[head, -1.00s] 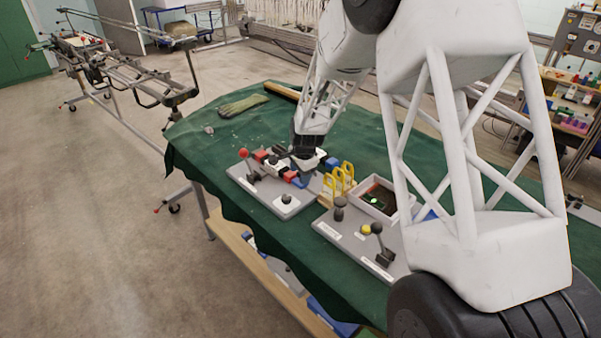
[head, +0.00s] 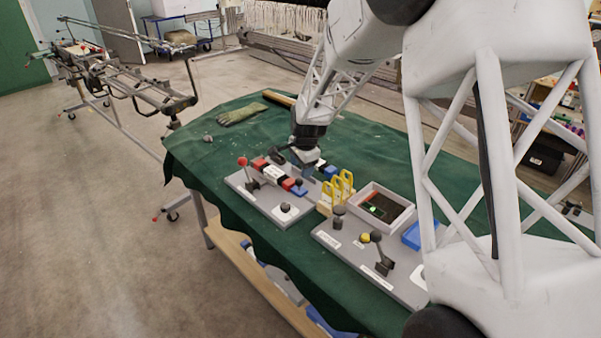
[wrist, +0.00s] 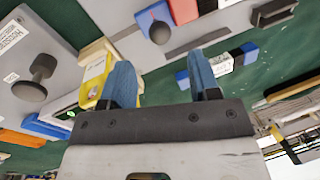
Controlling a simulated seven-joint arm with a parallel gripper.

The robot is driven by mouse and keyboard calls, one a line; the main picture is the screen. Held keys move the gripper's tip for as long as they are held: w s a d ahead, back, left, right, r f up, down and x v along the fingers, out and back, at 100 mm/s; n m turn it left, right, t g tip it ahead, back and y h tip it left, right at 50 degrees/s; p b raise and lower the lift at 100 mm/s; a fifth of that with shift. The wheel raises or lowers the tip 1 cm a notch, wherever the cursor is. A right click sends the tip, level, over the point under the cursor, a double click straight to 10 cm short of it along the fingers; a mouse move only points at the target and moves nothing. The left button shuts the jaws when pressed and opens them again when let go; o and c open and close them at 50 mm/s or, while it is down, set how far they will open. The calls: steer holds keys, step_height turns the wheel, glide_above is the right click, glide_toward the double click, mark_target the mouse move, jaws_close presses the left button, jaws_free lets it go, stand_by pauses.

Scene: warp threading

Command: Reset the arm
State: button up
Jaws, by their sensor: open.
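My gripper (head: 306,172) hangs over the far edge of the left grey board (head: 262,207), beside the yellow clips. In the wrist view its two blue-tipped fingers (wrist: 162,82) are spread apart with nothing between them. The left board carries a red-knobbed lever (head: 244,163), a row of red, white and blue blocks (head: 278,174) and a dark knob (head: 285,207). The yellow clips (head: 338,187) stand upright in a light holder. They also show close to the left finger in the wrist view (wrist: 95,78). Whether the fingers touch anything is unclear.
A second grey board (head: 350,250) holds a dark knob and a yellow-knobbed lever. A grey tray (head: 405,218) with a dark inside lies behind it, a blue block (head: 418,235) beside it. A glove (head: 241,114) lies on the far green cloth (head: 215,150), which has bare room.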

steer(key=shift+r, duration=0.35)
steer(key=shift+s+d+r, duration=0.1)
steer(key=shift+s, duration=0.05)
steer(key=s+d+r+n, duration=0.3)
steer(key=s+d+r, duration=0.4)
steer(key=s, duration=0.4)
steer(key=s+d+r+n, duration=0.3)
steer(key=s+d+r, duration=0.2)
steer(key=s+r, duration=0.5)
steer(key=s+d+n, duration=0.2)
steer(key=s+d, duration=0.1)
steer(key=s, duration=1)
steer(key=s+d+r+n+h, duration=0.1)
steer(key=s+d+n, duration=0.2)
steer(key=s, duration=1)
steer(key=shift+s+d+t, duration=0.25)
steer(key=shift+d+t, duration=0.15)
steer(key=shift+d, duration=0.2)
